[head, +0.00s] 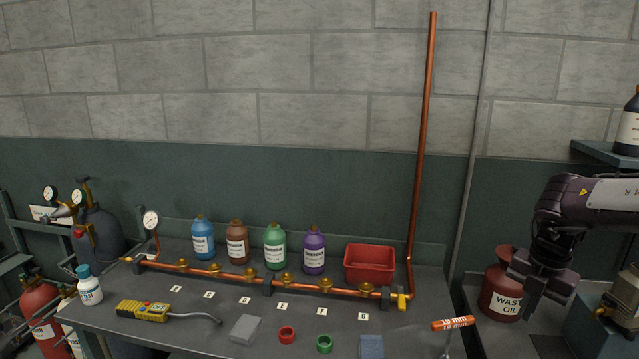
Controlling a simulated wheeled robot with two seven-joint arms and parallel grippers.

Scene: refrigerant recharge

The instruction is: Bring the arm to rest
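My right arm comes in from the right edge, and its dark gripper (535,298) hangs down at the right, in front of the red waste oil container (500,291). The gripper hides part of that container. Its fingers are dark and close to the background, so I cannot tell whether they are open or shut. No held object can be made out. My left gripper is not in view.
The workbench (195,333) carries a copper pipe (330,286) with several brass valves, coloured bottles (275,247), a red bin (369,264), a yellow detector (143,311) and small rings. An orange-handled 10 mm tool (453,324) stands near the right. A shelf (600,152) is above my arm.

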